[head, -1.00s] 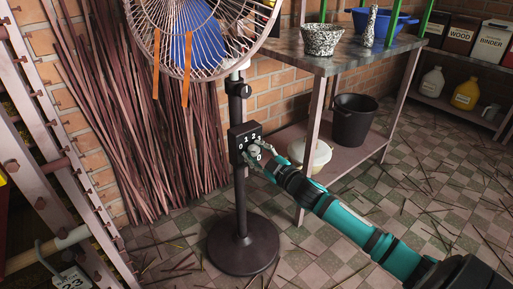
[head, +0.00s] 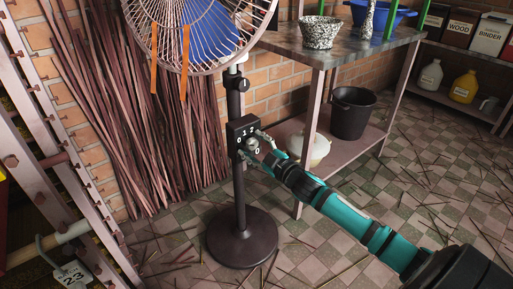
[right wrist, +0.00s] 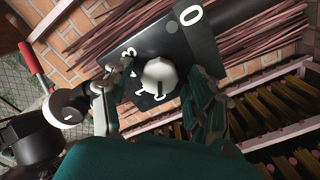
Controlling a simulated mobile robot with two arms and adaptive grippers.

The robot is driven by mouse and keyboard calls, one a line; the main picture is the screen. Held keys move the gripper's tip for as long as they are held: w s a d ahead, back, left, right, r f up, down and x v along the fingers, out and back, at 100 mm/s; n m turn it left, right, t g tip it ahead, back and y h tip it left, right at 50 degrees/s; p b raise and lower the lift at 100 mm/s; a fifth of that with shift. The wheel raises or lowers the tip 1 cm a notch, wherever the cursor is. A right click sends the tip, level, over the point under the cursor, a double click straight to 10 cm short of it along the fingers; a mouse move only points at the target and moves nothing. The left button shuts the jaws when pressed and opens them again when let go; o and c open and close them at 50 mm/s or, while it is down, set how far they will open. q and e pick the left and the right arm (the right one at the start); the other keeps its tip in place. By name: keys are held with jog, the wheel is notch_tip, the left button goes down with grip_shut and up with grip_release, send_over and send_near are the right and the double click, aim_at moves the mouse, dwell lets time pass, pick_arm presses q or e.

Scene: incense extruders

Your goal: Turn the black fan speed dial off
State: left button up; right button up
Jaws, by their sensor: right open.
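The fan (head: 195,35) stands on a dark pole with a round base (head: 242,238). Its black control box (head: 236,127) on the pole carries white numerals around a dial. The dial knob (right wrist: 159,75) looks pale in the right wrist view, with the box face (right wrist: 150,45) behind it and a large 0 at the upper right. My right gripper (head: 255,147) is at the box in the head view. In the right wrist view its open fingers (right wrist: 160,90) are on either side of the knob; contact is unclear. My left gripper is not in view.
A workbench (head: 345,48) with bowls on top and a black bucket (head: 353,114) on its lower shelf stands right of the fan. Bundled sticks (head: 150,110) lean on the brick wall behind. A metal rack is at the left. Sticks litter the tiled floor.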

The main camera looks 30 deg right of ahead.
jog(key=s+d, duration=0.1)
jog(key=s, duration=1.1)
